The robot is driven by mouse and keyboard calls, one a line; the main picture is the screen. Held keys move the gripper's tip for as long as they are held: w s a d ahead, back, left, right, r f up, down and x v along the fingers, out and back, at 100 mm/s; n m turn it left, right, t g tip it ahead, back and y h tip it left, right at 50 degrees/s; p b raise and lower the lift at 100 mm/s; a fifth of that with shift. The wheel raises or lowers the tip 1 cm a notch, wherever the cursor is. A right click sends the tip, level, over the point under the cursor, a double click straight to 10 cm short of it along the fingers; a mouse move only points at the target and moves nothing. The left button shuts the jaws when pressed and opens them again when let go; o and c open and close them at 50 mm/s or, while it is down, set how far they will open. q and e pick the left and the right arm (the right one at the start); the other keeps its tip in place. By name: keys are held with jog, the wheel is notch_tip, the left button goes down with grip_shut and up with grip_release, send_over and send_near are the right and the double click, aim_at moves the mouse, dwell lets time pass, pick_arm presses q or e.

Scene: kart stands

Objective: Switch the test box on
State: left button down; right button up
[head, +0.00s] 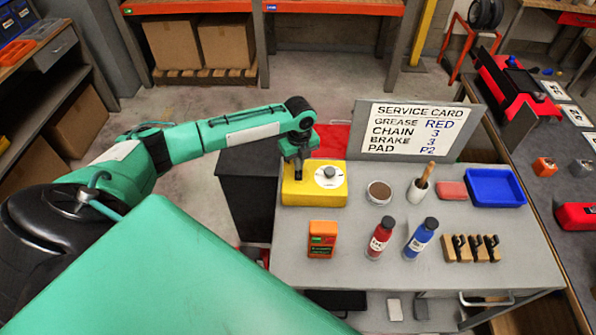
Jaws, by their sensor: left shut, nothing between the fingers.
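The test box, a yellow box (336,197) with a white dial and a dark knob (329,173) on top, sits at the back left corner of the grey table. My left gripper (298,172) points down over the left part of the box top, left of the dial. It is shut and holds nothing. It hides part of the box top, so no switch can be made out there. Whether the fingertips touch the box cannot be told. My right gripper is not in view.
A service card (415,130) stands behind. The table's front left is clear.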

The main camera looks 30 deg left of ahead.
pick_arm(q)
jog(key=shift+r+p, duration=2.55)
jog(key=shift+r, duration=0.55)
jog(key=shift+f, duration=0.1)
jog(key=shift+s, duration=0.1)
